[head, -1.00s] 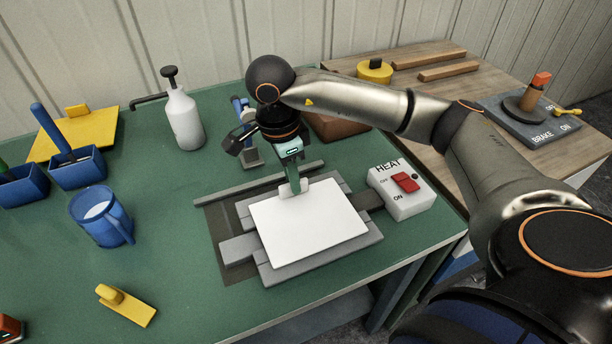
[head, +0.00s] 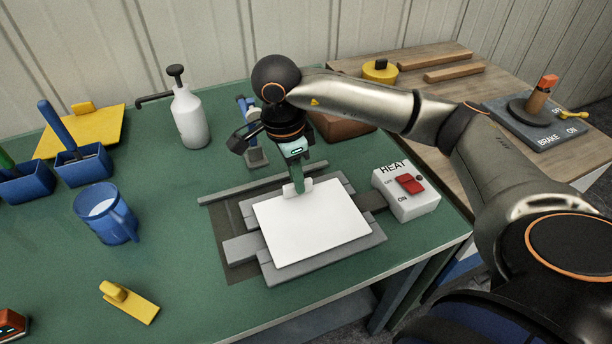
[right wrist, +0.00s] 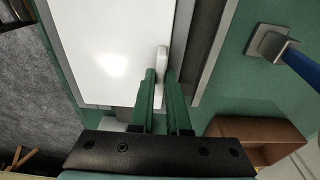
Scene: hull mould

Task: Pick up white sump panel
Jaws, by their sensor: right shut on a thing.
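The white sump panel (head: 313,222) is a flat white sheet lying on the grey stepped plate (head: 270,272) on the green bench. A small white upright tab (right wrist: 162,62) stands at its back edge. My right gripper (head: 298,187) points down at that back edge and is shut on the tab. In the right wrist view its green fingers (right wrist: 163,85) stand on either side of the tab. The panel looks flat on the plate; I cannot tell any gap under it. My left gripper is not in view.
A white HEAT switch box (head: 407,190) with a red rocker stands right of the plate. A grey bar (head: 225,192) lies behind it.

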